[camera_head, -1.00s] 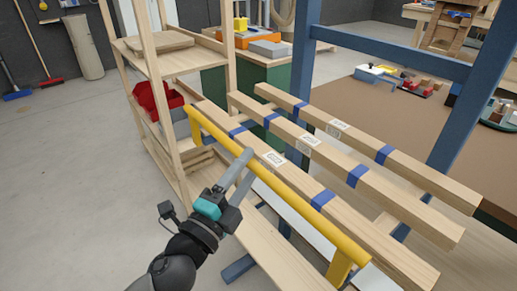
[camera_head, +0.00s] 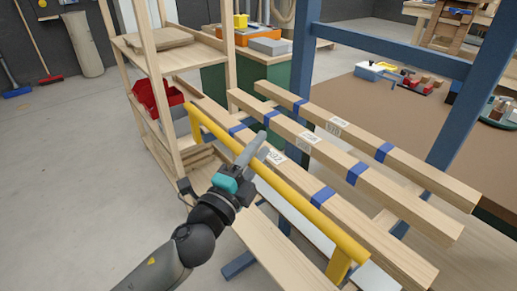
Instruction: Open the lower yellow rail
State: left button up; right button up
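The yellow rail (camera_head: 305,211) is a long bar that slopes from upper left down to lower right, with a bent end at each side. It stands in front of the lowest wooden beam of the rack. My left gripper (camera_head: 260,146) is at the rail's upper-left half, with its grey fingers crossing over the rail. The fingers lie close together in this view, and I cannot tell whether they grip the rail or whether there is a gap. The fingers and the teal-marked wrist hide part of the rail. My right gripper is not in view.
Wooden beams (camera_head: 400,203) with blue bands lie behind the rail, between blue posts (camera_head: 304,60). A wooden shelf (camera_head: 180,60) with a red bin (camera_head: 158,97) stands at the left. The grey floor (camera_head: 80,190) at the left is open.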

pick_arm(q)
grip_shut()
dwell(1.1)
